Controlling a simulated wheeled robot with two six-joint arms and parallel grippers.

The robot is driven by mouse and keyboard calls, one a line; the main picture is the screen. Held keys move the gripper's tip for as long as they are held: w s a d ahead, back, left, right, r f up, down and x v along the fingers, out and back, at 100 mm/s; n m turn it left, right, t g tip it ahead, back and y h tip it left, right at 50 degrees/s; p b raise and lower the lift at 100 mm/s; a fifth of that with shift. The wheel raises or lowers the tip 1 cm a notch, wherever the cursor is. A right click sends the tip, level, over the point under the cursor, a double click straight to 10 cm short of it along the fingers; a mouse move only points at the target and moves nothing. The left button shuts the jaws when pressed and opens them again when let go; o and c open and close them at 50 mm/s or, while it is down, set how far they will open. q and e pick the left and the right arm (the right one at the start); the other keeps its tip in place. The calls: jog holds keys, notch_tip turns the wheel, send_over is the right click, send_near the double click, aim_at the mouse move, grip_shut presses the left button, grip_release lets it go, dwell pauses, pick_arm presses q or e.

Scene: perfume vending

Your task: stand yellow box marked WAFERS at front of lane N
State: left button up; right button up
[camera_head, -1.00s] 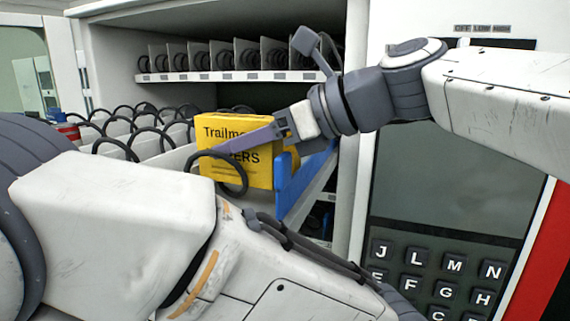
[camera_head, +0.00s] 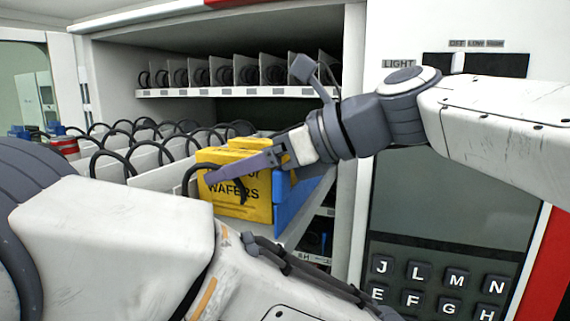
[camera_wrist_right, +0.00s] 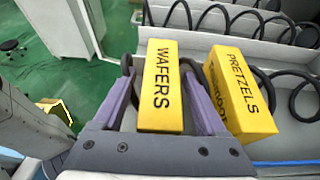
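The yellow WAFERS box (camera_head: 232,205) stands at the front of a lane on the pulled-out tray, beside a black coil. In the right wrist view the WAFERS box (camera_wrist_right: 160,95) is between the two purple fingers of my right gripper (camera_wrist_right: 159,70). A gap shows on the left side and a narrow one on the right, so the gripper looks open around it. In the head view my right gripper (camera_head: 235,166) has one finger across the box's front; the other is hidden. No lane letter N is readable on the tray. My left gripper is out of view.
A yellow PRETZELS box (camera_wrist_right: 240,95) stands close beside WAFERS on the right. Black coils (camera_head: 150,155) fill other lanes. A red can (camera_head: 63,146) is at left. A keypad panel (camera_head: 435,285) is at right.

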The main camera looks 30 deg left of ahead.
jog(key=shift+r, duration=0.25)
jog(key=shift+r+p, duration=0.5)
jog(key=b+v, duration=0.3)
jog(key=v, duration=0.9)
jog(key=shift+f, duration=0.15)
jog(key=shift+w, duration=0.1)
